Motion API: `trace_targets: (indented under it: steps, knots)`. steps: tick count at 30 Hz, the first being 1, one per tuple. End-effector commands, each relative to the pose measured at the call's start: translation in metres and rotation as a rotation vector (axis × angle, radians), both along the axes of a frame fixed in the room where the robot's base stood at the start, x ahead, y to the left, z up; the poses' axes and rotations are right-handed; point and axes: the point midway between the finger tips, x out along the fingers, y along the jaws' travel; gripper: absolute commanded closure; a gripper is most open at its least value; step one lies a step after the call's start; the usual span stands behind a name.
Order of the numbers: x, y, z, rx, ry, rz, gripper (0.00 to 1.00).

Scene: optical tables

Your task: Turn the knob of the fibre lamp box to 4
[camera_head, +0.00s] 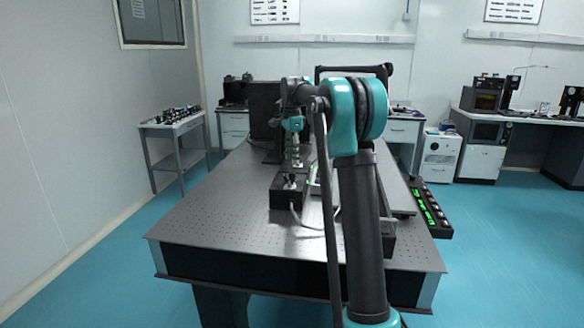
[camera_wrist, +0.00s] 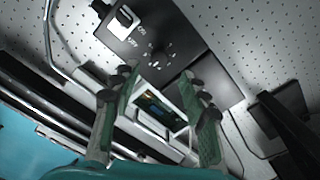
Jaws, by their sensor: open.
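The fibre lamp box (camera_head: 287,198) is a small black box on the optical table, with a pale cable at its front. In the wrist view its dark top (camera_wrist: 185,28) carries a white-framed switch (camera_wrist: 123,21) and a ring of white dial marks. The knob (camera_wrist: 157,56) is dark against the panel inside that ring; its pointer and setting are too small to read. My gripper (camera_head: 292,160) is above the box, pointing down. In the wrist view my gripper (camera_wrist: 158,78) is open, its green-padded fingers apart with nothing held between them. The fingertips appear just short of the dial.
The perforated optical table (camera_head: 220,215) has free room left of the box. A white-framed device with a small screen (camera_wrist: 160,108) shows between my fingers in the wrist view. A dark upright panel (camera_head: 264,110) stands behind.

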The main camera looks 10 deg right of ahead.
Motion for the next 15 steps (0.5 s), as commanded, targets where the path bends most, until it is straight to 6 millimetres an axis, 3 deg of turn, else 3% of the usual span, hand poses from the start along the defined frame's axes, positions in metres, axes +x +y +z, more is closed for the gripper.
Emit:
trace_targets:
  steps: [6, 15]
  knots:
    - [0.0, 0.0, 0.039, 0.0, 0.0, 0.0, 0.56]
    - [0.0, 0.0, 0.056, 0.0, 0.0, 0.0, 0.56]
